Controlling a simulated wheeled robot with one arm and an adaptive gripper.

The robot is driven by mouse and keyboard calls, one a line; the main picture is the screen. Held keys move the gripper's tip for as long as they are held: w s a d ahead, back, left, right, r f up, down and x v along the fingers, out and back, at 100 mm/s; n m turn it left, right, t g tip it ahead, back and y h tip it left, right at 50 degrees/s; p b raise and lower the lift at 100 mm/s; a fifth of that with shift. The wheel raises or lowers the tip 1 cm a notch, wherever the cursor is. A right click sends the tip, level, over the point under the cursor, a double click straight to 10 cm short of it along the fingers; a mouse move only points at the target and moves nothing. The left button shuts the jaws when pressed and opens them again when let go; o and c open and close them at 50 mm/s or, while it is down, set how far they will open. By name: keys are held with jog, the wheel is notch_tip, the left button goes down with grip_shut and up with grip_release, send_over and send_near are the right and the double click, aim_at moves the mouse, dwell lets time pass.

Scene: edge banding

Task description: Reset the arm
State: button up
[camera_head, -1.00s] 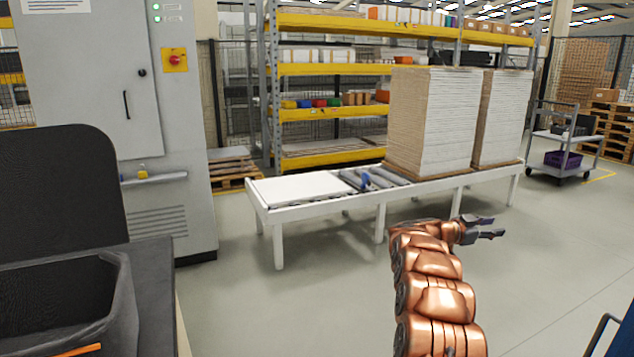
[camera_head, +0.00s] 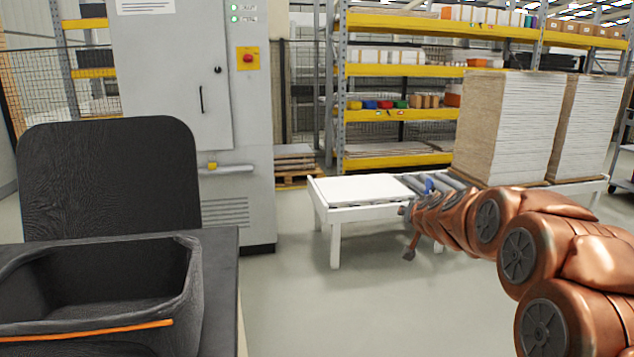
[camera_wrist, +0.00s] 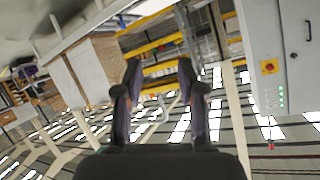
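My copper-coloured arm reaches in from the right in the head view. My gripper (camera_head: 409,246) is small and partly hidden at the arm's far end, in front of the conveyor table (camera_head: 326,213). In the wrist view, two dark fingers of my gripper (camera_wrist: 159,72) stand apart with nothing between them, so it is open and empty. The wrist picture is upside down, with shelves and the cabinet beyond the fingers.
A black bin (camera_head: 188,295) stands on a dark-topped bench at the lower left. A grey cabinet (camera_head: 180,80) with a red stop button stands behind. Tall board stacks (camera_head: 510,130) rest on the conveyor table, with yellow-beamed shelves (camera_head: 400,160) behind. Floor between bench and conveyor is clear.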

jog(key=s+a+f+n+g+y, duration=0.1)
jog(key=s+a+f+g, duration=0.2)
jog(key=s, duration=0.5)
jog(key=s+a+f+n+g+y, duration=0.1)
jog(key=s+a+f+n+g, duration=0.15)
jog(key=s+a, duration=0.4)
jog(key=s+a+f+n+g+y, duration=0.1)
jog(key=s+a+f+g, duration=0.15)
jog(key=s, duration=0.75)
jog(key=s+d+f+g+h, duration=0.1)
jog(key=s+d+f+g, duration=0.1)
jog(key=s, duration=0.8)
jog(key=s+d+f+g+h, duration=0.1)
jog(key=s+d+f+g, duration=0.15)
jog(key=s, duration=0.75)
jog(key=s+d+f+g, duration=0.1)
jog(key=s+f+g, duration=0.15)
jog(key=s, duration=0.85)
notch_tip(320, 180, up, 24)
jog(key=s+p, duration=0.2)
jog(key=p, duration=2.1)
jog(key=shift+r+h, duration=0.15)
jog(key=shift+h, duration=0.15)
jog(key=shift+w+d, duration=0.15)
